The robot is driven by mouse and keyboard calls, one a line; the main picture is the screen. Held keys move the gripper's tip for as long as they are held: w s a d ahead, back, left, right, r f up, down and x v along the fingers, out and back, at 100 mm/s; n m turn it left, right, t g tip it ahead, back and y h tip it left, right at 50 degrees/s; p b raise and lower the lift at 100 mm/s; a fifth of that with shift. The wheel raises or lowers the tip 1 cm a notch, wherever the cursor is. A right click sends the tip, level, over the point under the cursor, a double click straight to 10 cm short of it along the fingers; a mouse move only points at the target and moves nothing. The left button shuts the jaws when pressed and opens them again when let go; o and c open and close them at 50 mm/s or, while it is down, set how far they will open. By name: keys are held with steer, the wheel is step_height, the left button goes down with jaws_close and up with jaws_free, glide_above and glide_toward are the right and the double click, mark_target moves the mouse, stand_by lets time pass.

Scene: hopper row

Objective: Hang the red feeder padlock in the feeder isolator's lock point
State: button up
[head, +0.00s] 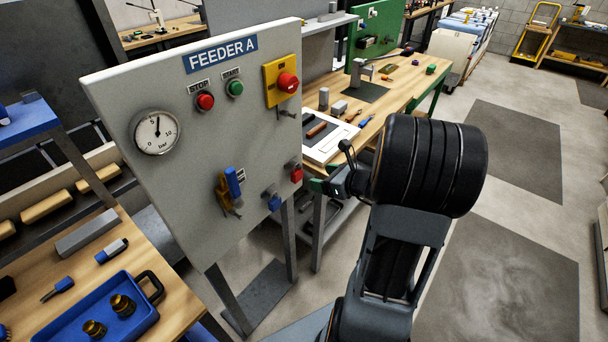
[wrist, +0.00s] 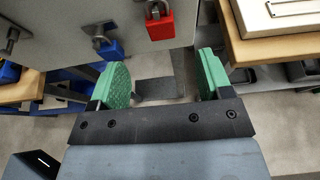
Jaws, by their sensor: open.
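The red padlock (head: 297,173) hangs by its shackle on a peg at the lower right of the FEEDER A panel. It also shows at the top of the wrist view (wrist: 160,26). The isolator (head: 283,82), a yellow plate with a red knob, is at the panel's upper right. A small metal fitting (head: 287,113) sits just below it; I cannot tell whether this is the lock point. My gripper (head: 343,170) is open and empty, to the right of the red padlock and apart from it. Its green finger pads (wrist: 161,76) straddle empty space below the padlock in the wrist view.
A blue padlock (head: 274,203) hangs left of the red one. A yellow-and-blue valve handle (head: 230,190) projects from the panel (head: 170,185) further left. A wooden bench (head: 400,85) with tools and a white tray stands behind. Open floor (head: 510,240) lies to the right.

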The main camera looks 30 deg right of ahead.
mark_target(299, 173)
steer(key=x, duration=1)
steer(key=c, duration=1.1)
